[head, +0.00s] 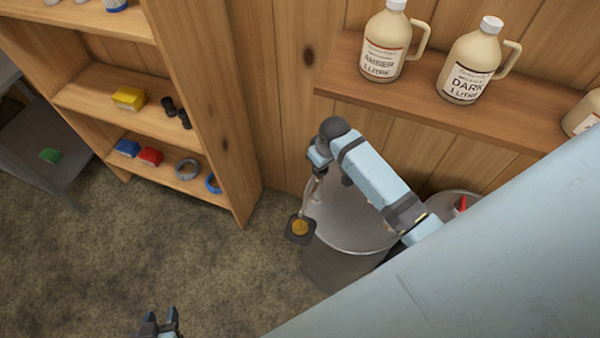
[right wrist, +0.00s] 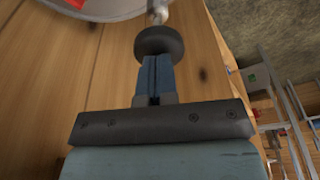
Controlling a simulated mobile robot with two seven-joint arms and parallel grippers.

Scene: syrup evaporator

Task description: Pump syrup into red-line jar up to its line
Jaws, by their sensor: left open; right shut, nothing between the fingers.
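The jar (head: 300,227), seen from above, shows amber syrup on a dark square base beside the grey drum. Its red line cannot be made out. A thin metal spout (head: 309,199) comes down over the jar. My right arm reaches across the drum in the head view. In the right wrist view my right gripper (right wrist: 154,62) is shut and empty, with its tips at a round dark knob (right wrist: 159,42) on a metal shaft. I cannot tell whether they touch. My left gripper (head: 160,322) is open and empty at the bottom edge, over the floor.
The grey drum (head: 345,226) stands by the wooden wall. Jugs labelled amber (head: 383,60) and dark (head: 466,83) stand on a wall shelf (head: 440,112). A shelf unit (head: 215,115) at left holds small boxes and rings.

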